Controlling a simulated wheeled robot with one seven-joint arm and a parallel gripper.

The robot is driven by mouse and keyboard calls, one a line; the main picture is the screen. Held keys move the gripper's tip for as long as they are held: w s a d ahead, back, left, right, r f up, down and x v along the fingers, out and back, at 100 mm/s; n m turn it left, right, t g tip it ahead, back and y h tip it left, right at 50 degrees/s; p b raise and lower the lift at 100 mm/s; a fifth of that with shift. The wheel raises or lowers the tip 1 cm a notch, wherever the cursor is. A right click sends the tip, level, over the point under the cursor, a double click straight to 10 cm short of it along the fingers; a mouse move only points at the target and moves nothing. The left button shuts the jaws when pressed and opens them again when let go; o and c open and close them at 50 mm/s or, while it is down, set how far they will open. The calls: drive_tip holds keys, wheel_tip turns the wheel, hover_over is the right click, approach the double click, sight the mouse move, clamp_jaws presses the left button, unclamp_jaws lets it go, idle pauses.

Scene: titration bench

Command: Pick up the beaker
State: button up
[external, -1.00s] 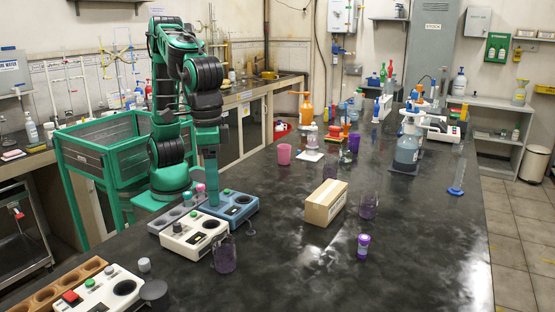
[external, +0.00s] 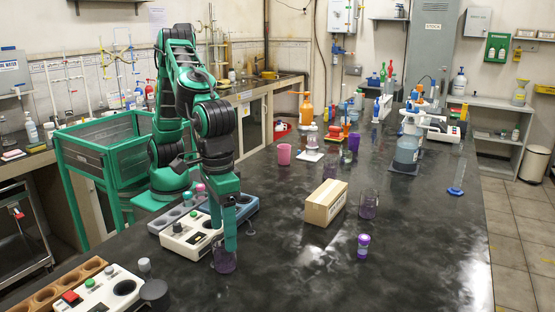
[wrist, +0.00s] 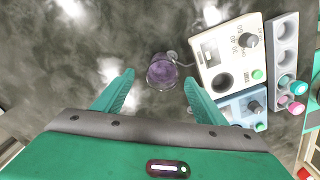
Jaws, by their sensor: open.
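A clear beaker with a purple tint (external: 222,264) stands on the dark bench near its front, beside the white control box. It also shows in the wrist view (wrist: 162,74), just beyond and between my fingers. My gripper (external: 230,246) points down at this beaker and partly covers it in the external view. In the wrist view its two fingers are spread wide with nothing held between them. I cannot tell how far the fingertips are above the beaker.
A white control box (external: 190,238) with knobs sits just left of the beaker, with a blue one (external: 247,205) behind it. A cardboard box (external: 324,203) and a purple-capped vial (external: 363,246) stand to the right. The bench front right is clear.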

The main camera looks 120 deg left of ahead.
drive_tip(key=shift+s+a+f, duration=0.1)
drive_tip(key=shift+f, duration=2.1)
drive_tip(key=c, duration=1.1)
drive_tip(key=shift+c, duration=0.2)
drive_tip(key=shift+r, duration=0.15)
drive_tip(key=shift+r, duration=0.65)
drive_tip(key=s+a+r, duration=0.1)
drive_tip(key=a+r, duration=0.8)
drive_tip(key=a, duration=0.2)
drive_tip(key=shift+a+r, duration=0.2)
drive_tip(key=shift+a, duration=0.1)
